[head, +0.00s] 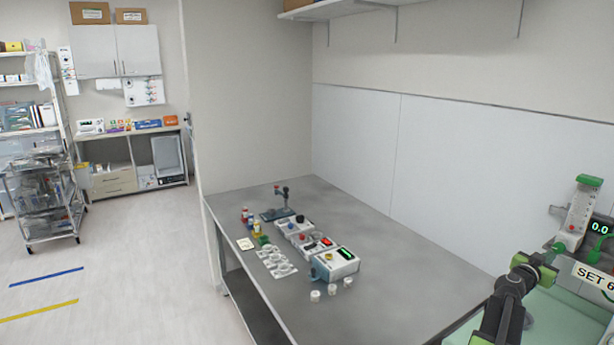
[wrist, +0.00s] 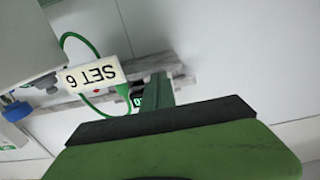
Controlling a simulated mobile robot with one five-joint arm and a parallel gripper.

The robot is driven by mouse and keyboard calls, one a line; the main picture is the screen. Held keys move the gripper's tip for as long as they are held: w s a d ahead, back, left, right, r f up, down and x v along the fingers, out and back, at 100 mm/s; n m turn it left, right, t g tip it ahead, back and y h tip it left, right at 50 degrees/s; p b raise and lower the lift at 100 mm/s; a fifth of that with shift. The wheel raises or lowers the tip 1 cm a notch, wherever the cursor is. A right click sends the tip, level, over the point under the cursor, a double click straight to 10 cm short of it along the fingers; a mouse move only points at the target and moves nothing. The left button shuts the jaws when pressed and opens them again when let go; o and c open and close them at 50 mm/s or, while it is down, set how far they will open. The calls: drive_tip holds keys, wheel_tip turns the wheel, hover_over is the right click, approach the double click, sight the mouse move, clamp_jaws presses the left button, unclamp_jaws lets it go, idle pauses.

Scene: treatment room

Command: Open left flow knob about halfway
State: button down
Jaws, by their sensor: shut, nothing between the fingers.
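At the right of the head view a white upright flow meter (head: 577,212) has a green top and a small red spot. A small green knob-like part (head: 559,247) shows at its lower left; I cannot tell surely whether it is the left flow knob. My gripper (head: 546,262), black and green, is close below and in front of it; contact cannot be told. It is shut and empty. In the wrist view my gripper's green and black body fills the bottom, and its fingertips are not clear. A blue knob (wrist: 15,111) shows at the left edge.
A "SET 6" label (head: 592,272) hangs near my gripper, also in the wrist view (wrist: 92,77), with a green tube (wrist: 97,43) around it. A display (head: 600,228) reads 0.0. A grey table (head: 400,255) bears several small devices at its far left; its near right part is bare.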

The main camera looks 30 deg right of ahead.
drive_tip(key=shift+s, duration=0.4)
idle(0.5)
drive_tip(key=shift+s, duration=0.35)
drive_tip(key=shift+s, duration=0.25)
idle(0.3)
drive_tip(key=a, duration=0.6)
drive_tip(key=shift+s+f+b, duration=0.3)
drive_tip(key=shift+b, duration=0.05)
